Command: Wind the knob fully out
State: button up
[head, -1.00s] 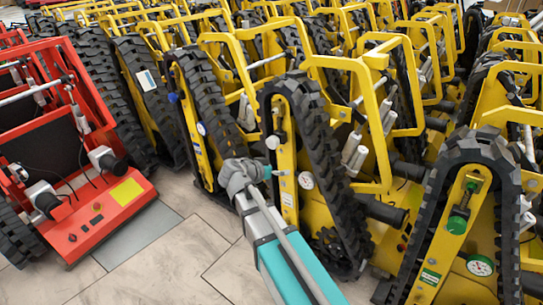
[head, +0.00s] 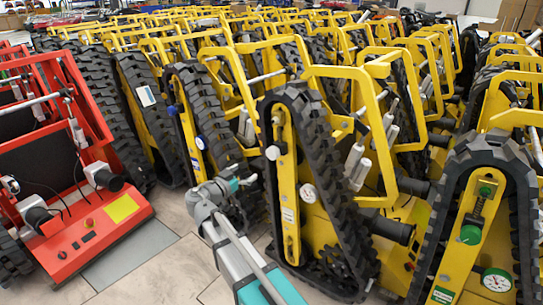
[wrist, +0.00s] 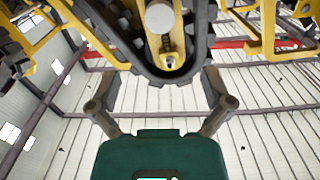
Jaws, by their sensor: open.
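A white round knob (head: 272,152) sits on the yellow side plate (head: 287,195) of the middle tracked carrier, with a slot and a screw end above it. In the wrist view a pale round knob (wrist: 159,17) shows at the top centre, beyond the fingertips. A green knob (head: 470,234) is on the right carrier, and a blue knob (head: 171,110) is on a carrier further left. My gripper (head: 250,182) is left of and below the white knob, apart from it. In the wrist view its fingers (wrist: 160,78) are spread and empty, with the black track end beyond them.
Black rubber tracks (head: 325,180) and yellow frames stand close together in rows behind and to the right. A red machine (head: 90,235) stands at the left. Tiled floor (head: 150,265) is clear between it and my arm. Dial gauges (head: 308,193) stick out from the side plates.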

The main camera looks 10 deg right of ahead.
aim_at(270, 155)
jog(key=shift+w+d, duration=0.1)
jog(key=shift+d, duration=0.05)
jog(key=x, duration=1.3)
jog(key=shift+w+d+f, duration=0.1)
jog(key=shift+w, duration=0.05)
jog(key=c, duration=1.1)
jog(key=shift+c, duration=0.2)
jog(key=shift+n, duration=0.5)
